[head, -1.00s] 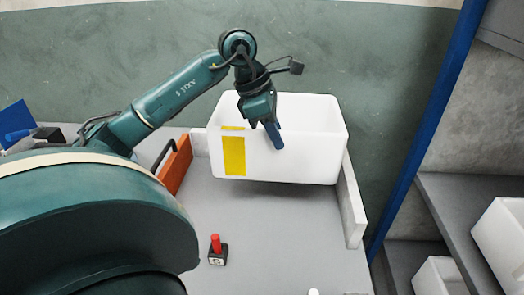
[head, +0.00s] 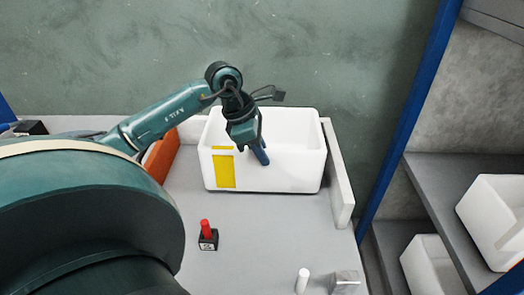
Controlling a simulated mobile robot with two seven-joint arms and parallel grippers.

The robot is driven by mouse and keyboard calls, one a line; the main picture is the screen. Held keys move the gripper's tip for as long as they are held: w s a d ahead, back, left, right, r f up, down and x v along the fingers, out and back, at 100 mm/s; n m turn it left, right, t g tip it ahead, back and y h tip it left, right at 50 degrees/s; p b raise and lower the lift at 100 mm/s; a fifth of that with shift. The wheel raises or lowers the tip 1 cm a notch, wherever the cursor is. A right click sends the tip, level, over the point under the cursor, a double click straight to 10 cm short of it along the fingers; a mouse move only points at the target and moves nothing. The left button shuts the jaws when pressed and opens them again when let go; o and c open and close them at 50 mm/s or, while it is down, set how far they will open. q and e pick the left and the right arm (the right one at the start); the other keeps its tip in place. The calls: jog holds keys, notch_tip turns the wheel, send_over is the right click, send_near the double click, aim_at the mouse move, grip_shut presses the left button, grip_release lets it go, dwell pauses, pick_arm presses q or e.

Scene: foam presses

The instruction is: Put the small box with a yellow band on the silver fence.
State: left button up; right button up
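The small white open box with a yellow band (head: 290,176) is in the rear part of the grey tabletop, its yellow band on the left of its front face. My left gripper (head: 258,152) comes down over its front rim, and its blue fingers are closed on that wall. A narrow dark shadow runs under the box; I cannot tell whether its bottom touches the table. A small silver metal block (head: 345,283), possibly the silver fence, is at the table's front right, cut by the frame's lower edge. My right gripper is out of view.
A pale low wall (head: 342,190) lines the table's right side and an orange panel (head: 162,157) its left. A red-topped button (head: 207,235) and a white peg (head: 302,280) stand nearer. The middle of the table is clear. White bins (head: 490,215) sit on shelves beyond a blue post (head: 408,125).

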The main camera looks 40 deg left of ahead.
pick_arm(q)
jog(key=o, duration=0.5)
jog(key=v, duration=1.2)
jog(key=shift+d+r, duration=0.1)
jog(key=shift+r, duration=0.05)
